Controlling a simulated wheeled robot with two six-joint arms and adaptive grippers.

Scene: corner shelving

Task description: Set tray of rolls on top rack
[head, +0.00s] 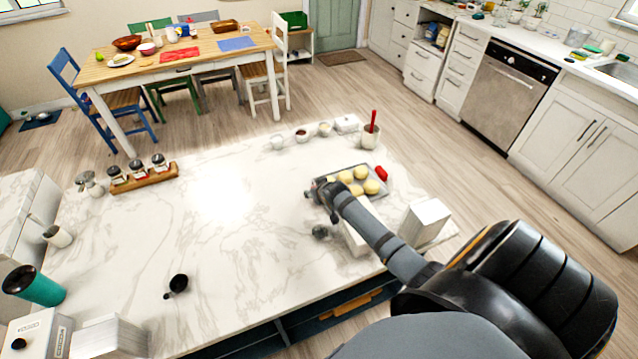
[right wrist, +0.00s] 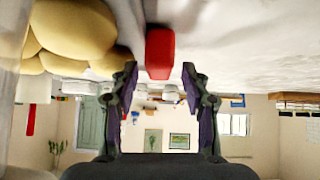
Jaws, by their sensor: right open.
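The tray (head: 386,190) of rolls lies on the marble island, right of its middle. It holds several round yellow rolls (head: 359,189), and a red handle (head: 381,173) shows at its right end. My right gripper (head: 322,190) is at the tray's left end, and my arm hides part of the tray. In the right wrist view, a red handle (right wrist: 160,50) stands just beyond and between the fingertips of my open right gripper (right wrist: 160,72). The rolls (right wrist: 75,30) show at upper left there. I see no rack that I can identify. My left gripper is not in view.
A white box (head: 427,220) stands right of the tray. A crock with a red utensil (head: 371,136) and small bowls (head: 302,136) stand behind it. A dark round item (head: 320,231) lies near the gripper. The island's middle (head: 220,230) is mostly clear.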

